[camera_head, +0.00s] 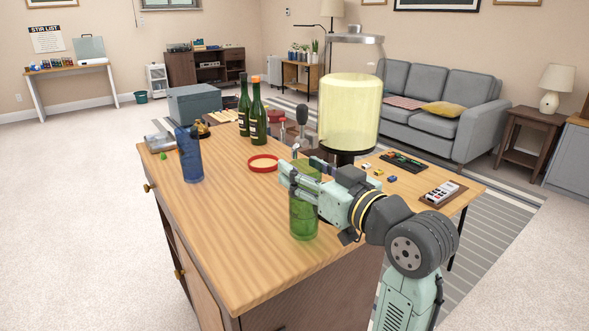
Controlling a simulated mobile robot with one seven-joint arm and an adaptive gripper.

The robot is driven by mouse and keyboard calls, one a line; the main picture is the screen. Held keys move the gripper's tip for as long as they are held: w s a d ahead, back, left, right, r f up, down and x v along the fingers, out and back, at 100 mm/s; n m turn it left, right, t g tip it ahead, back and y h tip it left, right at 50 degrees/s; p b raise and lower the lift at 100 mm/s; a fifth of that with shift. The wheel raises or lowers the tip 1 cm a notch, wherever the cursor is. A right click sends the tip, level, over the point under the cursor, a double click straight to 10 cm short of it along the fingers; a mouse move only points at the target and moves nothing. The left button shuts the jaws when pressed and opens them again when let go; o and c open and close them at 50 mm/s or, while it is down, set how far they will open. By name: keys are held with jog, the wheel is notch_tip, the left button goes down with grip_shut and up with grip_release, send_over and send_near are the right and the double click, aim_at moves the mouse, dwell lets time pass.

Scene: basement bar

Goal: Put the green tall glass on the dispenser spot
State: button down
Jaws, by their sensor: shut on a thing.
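The green tall glass (304,217) is upright over the right front part of the wooden counter. My gripper (299,181) reaches in from the right and is shut around its upper part. I cannot tell whether its base touches the counter. The dispenser (348,112), a large clear jar of pale yellow liquid with a grey lid and dark base, stands behind my gripper. A red-rimmed round spot (250,166) lies on the counter in front of the dispenser, left of and behind the glass. My gripper partly hides the dispenser's lower part.
A blue tall glass (188,155) stands at the counter's left. Two dark green bottles (258,118) (243,106) and a grey box (195,104) are at the back. Small coloured pieces (365,177) lie right of the dispenser. The counter's front middle (225,230) is clear.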

jog(key=w+a, duration=0.1)
jog(key=w+a+f, duration=0.1)
jog(key=shift+w+f+p, duration=0.25)
jog(key=shift+w+p, duration=0.05)
jog(key=shift+p, duration=0.05)
jog(key=shift+f, duration=0.15)
jog(key=c, duration=0.8)
grip_release()
jog(key=shift+o, duration=0.2)
